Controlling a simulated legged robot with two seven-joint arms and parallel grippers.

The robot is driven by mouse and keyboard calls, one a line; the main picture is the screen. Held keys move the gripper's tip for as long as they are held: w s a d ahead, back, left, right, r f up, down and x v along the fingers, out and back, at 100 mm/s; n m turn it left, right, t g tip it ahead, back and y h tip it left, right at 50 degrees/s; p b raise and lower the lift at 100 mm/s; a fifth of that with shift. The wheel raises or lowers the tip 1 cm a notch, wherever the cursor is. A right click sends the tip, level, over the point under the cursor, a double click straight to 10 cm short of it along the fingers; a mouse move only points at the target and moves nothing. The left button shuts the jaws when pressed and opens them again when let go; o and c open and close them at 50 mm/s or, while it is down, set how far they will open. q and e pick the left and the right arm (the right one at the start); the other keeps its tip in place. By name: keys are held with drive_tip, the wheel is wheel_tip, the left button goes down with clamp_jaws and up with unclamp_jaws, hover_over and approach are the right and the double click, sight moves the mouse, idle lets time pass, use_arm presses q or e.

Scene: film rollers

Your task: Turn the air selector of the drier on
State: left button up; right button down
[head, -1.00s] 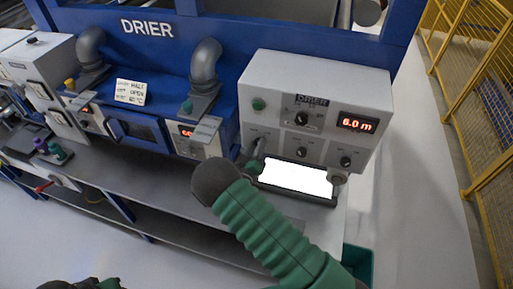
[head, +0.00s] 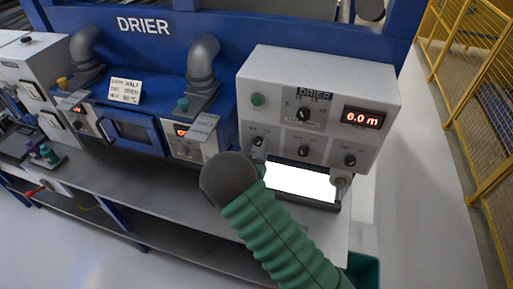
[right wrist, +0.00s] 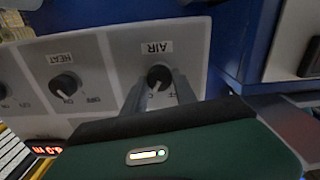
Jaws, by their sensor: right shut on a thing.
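The drier's control box (head: 385,90) is pale grey, with a row of black knobs low on its front. The air selector (head: 257,141) is the leftmost of that row. In the right wrist view, upside down, it is the black knob (right wrist: 158,74) under the "AIR" label. My right gripper (right wrist: 160,88) has its grey fingers on either side of this knob, shut on it. In the head view my arm largely hides that gripper. The selector's exact setting is too small to read. My left gripper is not in view.
The heat knob (head: 303,150) and another knob (head: 350,160) sit to the right of the selector. A red display (head: 363,118) reads 6.0 m. A bright white panel (head: 300,182) lies below the knobs. A yellow fence (head: 470,100) stands at right.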

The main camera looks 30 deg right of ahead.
drive_tip(key=shift+a+f, duration=0.1)
drive_tip(key=shift+f, duration=0.2)
drive_tip(key=c, duration=1.4)
unclamp_jaws()
drive_tip(key=o, duration=0.4)
drive_tip(key=shift+w+r, duration=0.1)
drive_tip(key=shift+w, duration=0.05)
drive_tip(key=v, duration=1.6)
drive_tip(key=shift+s+a+p, duration=0.25)
drive_tip(key=shift+s+p, duration=0.05)
drive_tip(key=shift+p, duration=0.15)
drive_tip(key=shift+d, duration=0.1)
